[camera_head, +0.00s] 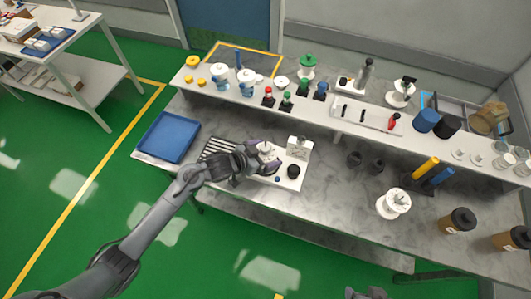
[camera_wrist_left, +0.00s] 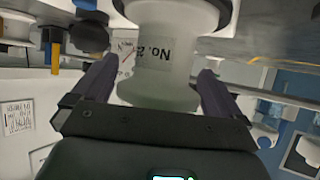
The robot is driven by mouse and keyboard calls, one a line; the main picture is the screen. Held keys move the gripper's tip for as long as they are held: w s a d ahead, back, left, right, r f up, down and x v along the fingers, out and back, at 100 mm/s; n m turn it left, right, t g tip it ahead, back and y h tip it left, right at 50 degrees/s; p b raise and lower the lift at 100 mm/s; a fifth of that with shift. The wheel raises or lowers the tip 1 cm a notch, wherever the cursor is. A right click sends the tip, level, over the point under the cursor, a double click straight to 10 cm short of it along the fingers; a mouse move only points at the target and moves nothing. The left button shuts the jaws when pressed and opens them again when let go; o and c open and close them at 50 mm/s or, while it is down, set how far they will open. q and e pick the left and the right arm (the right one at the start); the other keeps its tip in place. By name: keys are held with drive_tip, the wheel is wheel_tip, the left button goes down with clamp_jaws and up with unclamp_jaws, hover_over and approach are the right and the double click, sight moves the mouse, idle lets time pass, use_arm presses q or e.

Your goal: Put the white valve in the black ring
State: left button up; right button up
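The white valve (camera_head: 267,154) is at my left gripper (camera_head: 262,157), over the white board at the middle of the lower bench. A black ring (camera_head: 293,171) lies on the board, right of and nearer than the valve. My right gripper (camera_head: 367,293) shows only in part at the bottom edge, and its fingers are unclear.
A white box-like stand (camera_head: 299,147) stands on the board, close behind the black ring. A blue tray (camera_head: 167,137) lies at the left and a striped rack (camera_head: 218,148) beside the arm. The raised shelf (camera_head: 330,124) behind holds bottles and valves. Another white part (camera_head: 393,203) stands right.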

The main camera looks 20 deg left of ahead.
use_arm(q)
drive_tip(key=shift+r, duration=0.2)
drive_tip(key=p+v, duration=0.2)
drive_tip(key=v, duration=1)
drive_tip(key=s+f+n+g+y, duration=0.1)
drive_tip(key=s+n+g+y, duration=0.1)
drive_tip(key=s, duration=0.8)
drive_tip(key=s+f+n+g+y, duration=0.2)
drive_tip(key=s+g+y, duration=0.2)
drive_tip(key=s, duration=0.7)
drive_tip(key=shift+s+d+g, duration=0.35)
drive_tip(key=shift+d+g, duration=0.05)
